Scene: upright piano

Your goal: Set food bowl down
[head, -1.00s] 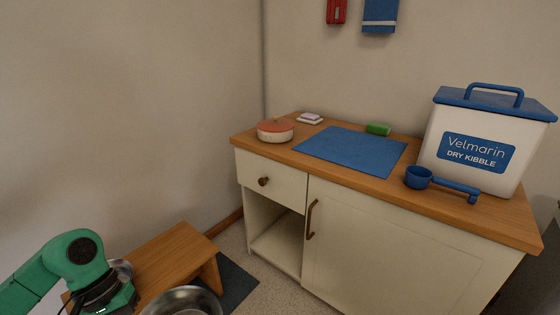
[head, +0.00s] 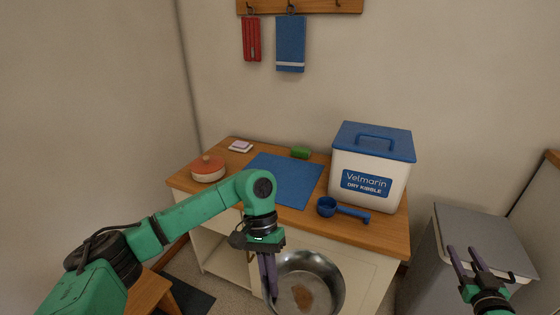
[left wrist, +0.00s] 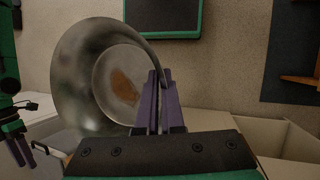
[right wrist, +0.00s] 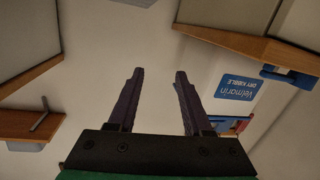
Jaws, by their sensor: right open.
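The food bowl (head: 333,276) is a round grey metal bowl with a small brown patch on its inside bottom. It hangs in the air in front of the cabinet in the head view. My left gripper (head: 270,292) is shut on the bowl's left rim. The left wrist view shows the bowl (left wrist: 78,68) tilted in that picture, with its rim between the purple fingers (left wrist: 160,85). My right gripper (head: 470,262) is open and empty at the right, in front of a grey bin; its spread fingers show in the right wrist view (right wrist: 158,90).
A grey bin (head: 465,230) stands right. A wooden stool (head: 150,292) is low left.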

